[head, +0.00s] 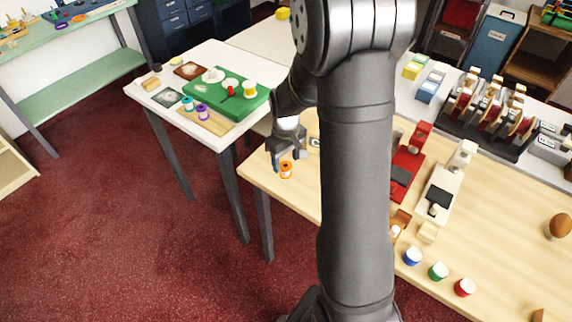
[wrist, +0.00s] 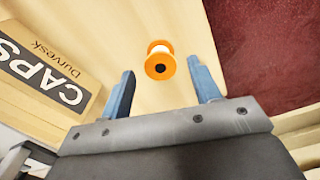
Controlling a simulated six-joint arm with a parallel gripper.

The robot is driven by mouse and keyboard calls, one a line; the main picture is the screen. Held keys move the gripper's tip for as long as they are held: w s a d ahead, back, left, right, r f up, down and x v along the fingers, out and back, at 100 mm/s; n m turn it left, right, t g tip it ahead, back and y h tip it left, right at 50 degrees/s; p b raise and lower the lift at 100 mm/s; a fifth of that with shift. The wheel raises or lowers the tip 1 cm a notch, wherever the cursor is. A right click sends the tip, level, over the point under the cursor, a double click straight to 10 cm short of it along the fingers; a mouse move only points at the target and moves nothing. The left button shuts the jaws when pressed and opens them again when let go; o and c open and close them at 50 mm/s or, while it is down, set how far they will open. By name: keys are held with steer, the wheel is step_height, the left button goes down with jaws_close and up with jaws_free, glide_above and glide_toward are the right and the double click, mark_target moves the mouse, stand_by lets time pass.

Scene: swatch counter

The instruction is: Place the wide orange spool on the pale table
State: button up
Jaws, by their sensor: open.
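The wide orange spool (head: 286,170) stands on the light wood table near its left corner. It has orange flanges and a white middle, and in the wrist view (wrist: 160,62) its dark centre hole shows. My gripper (head: 288,157) is open just above and beside the spool. In the wrist view my gripper (wrist: 160,70) has one blue finger on each side of the spool, with gaps between; the exact height is hard to tell. A white-topped pale table (head: 150,88) stands to the left, and the light wood table (head: 262,180) is also pale.
The white-topped table carries a green board (head: 238,103) with cups, plus teal and purple spools (head: 202,111). A CAPS box (wrist: 45,75) lies left of my gripper. Red (head: 408,165) and cream devices and several coloured pots stand right of my arm.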

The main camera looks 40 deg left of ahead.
mark_target(286, 166)
step_height(286, 166, up, 9)
stand_by(0.3)
steer(key=shift+f, duration=0.1)
step_height(286, 166, down, 12)
steer(key=shift+a+r, duration=0.1)
steer(key=shift+r, duration=1.6)
